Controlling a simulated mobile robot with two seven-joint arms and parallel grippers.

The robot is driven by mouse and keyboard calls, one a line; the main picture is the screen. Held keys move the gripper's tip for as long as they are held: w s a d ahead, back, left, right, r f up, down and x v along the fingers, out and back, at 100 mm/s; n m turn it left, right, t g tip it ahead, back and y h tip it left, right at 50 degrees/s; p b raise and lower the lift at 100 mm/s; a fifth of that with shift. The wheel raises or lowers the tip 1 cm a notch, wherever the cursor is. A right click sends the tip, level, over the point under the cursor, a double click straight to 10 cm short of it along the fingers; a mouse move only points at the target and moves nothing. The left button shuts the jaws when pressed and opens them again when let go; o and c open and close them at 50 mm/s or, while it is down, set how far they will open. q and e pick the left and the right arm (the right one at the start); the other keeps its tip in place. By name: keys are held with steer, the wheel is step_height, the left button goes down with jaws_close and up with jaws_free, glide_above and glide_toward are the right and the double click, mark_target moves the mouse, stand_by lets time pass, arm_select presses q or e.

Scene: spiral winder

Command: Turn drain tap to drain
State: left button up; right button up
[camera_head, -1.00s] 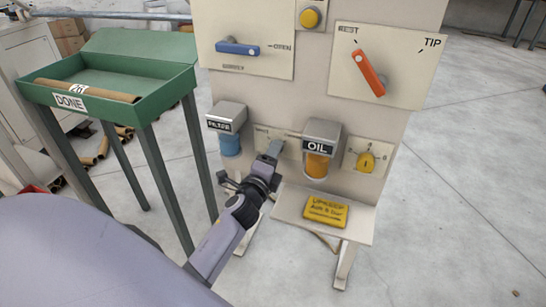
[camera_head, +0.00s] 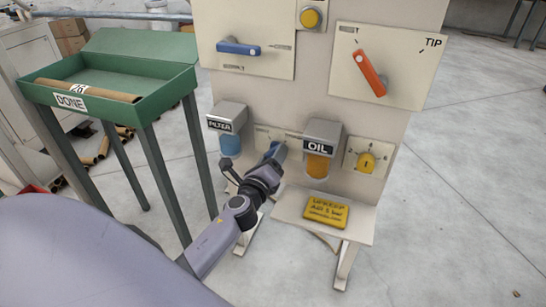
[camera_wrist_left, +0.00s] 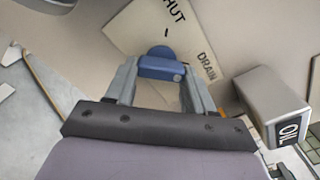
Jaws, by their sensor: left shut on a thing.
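The drain tap is a small blue handle (camera_wrist_left: 160,67) on a cream plate (camera_wrist_left: 128,28) marked SHUT and DRAIN, seen in the left wrist view. My left gripper (camera_wrist_left: 158,82) is shut on the blue handle, one finger on each side. In the head view, my left gripper (camera_head: 272,160) reaches the panel between the filter unit (camera_head: 228,127) and the oil unit (camera_head: 320,148). There the tap shows only as a bit of blue, mostly hidden by the gripper. In the wrist view the handle's end lies between the SHUT and DRAIN words. My right gripper is not in view.
The oil unit's box stands close on the right of the gripper. A yellow knob (camera_head: 367,162), a blue lever (camera_head: 238,48) and a red lever (camera_head: 372,75) are on the panel. A yellow sign (camera_head: 326,211) lies on the shelf below. A green tray (camera_head: 150,85) stands left.

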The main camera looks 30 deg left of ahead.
arm_select(q)
steer(key=shift+r, duration=0.1)
steer(key=o, duration=1)
steer(key=shift+o, duration=0.2)
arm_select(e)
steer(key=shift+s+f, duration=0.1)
arm_select(q)
steer(key=shift+s, duration=0.1)
steer(key=v, duration=0.7)
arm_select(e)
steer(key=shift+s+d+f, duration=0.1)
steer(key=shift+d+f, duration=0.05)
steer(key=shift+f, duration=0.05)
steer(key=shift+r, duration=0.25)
